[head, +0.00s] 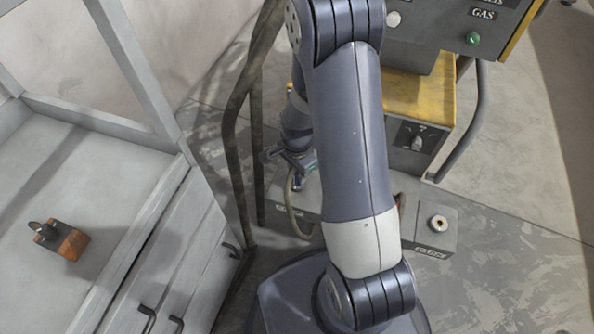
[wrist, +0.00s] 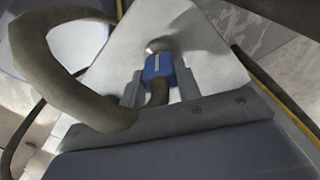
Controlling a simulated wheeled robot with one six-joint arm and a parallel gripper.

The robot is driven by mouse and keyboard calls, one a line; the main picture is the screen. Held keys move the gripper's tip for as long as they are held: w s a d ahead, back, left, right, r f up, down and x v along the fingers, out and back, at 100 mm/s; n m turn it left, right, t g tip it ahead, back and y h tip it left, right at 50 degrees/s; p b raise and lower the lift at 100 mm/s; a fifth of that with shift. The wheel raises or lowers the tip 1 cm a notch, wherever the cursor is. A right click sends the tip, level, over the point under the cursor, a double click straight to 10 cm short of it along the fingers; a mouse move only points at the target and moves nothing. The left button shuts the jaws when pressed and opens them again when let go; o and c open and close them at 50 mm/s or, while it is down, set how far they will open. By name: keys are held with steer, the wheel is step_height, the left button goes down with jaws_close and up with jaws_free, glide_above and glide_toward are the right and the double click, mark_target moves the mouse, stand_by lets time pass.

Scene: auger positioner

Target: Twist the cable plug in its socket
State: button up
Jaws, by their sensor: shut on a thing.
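The cable plug (wrist: 157,67) is blue with a white stripe and shows in the middle of the wrist view. My gripper (wrist: 158,78) is shut on it, one finger on each side. The plug's tip meets a round metal socket (wrist: 154,46) on a pale grey surface; how deep it sits cannot be told. A thick brown cable (wrist: 60,75) leaves the plug and loops to the left. In the head view my gripper (head: 292,163) is low beside the machine, and the cable (head: 291,210) hangs below it. My arm hides part of that area.
A low grey box with a round socket (head: 438,223) stands on the floor at right. A yellow and grey machine (head: 418,95) stands behind my arm. A dark tube frame (head: 240,150) rises at left, near a grey cabinet (head: 165,235) bearing a small brown-and-black object (head: 62,240).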

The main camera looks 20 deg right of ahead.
steer(key=m, duration=0.4)
steer(key=o, duration=1.1)
steer(key=shift+o, duration=0.2)
step_height(320, 180, up, 11)
steer(key=p, duration=0.2)
steer(key=shift+p, duration=0.3)
steer(key=shift+f, duration=0.15)
